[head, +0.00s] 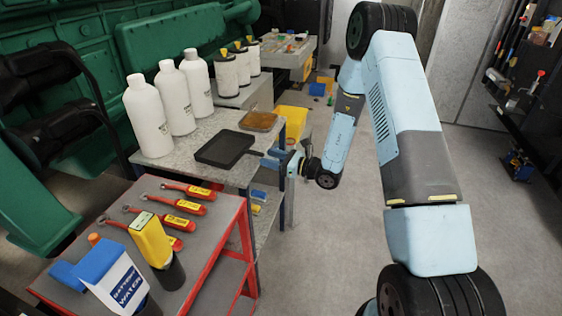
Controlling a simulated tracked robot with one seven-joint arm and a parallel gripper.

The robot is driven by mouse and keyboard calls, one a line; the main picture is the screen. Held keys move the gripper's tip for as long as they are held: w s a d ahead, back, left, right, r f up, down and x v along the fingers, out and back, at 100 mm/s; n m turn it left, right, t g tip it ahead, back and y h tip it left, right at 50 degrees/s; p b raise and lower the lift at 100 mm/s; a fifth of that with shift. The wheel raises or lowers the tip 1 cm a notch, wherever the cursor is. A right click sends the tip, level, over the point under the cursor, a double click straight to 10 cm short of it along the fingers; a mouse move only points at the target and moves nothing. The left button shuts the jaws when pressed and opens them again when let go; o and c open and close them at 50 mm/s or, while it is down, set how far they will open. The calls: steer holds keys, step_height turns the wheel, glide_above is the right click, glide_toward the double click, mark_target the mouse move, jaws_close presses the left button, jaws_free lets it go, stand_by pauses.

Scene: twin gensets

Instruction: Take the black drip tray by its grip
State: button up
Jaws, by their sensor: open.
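The black drip tray (222,149) lies flat on the grey bench (180,160) in the head view. Its short grip points right, toward the bench's right edge. My gripper (270,160) is at that edge, coming from the right, with its fingers close to the end of the grip. The jaws are open. I cannot tell from this view whether the grip is between the fingers or just in front of them.
A brown tray (258,121) lies behind the black one. White bottles (148,115) stand to the left. In front is a red-framed cart (225,225) with red-handled tools, a yellow-and-black item and a water carton. A yellow bin (292,118) stands behind.

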mark_target(251, 152)
steer(key=shift+x, duration=3)
jaws_close()
steer(key=shift+r, duration=0.2)
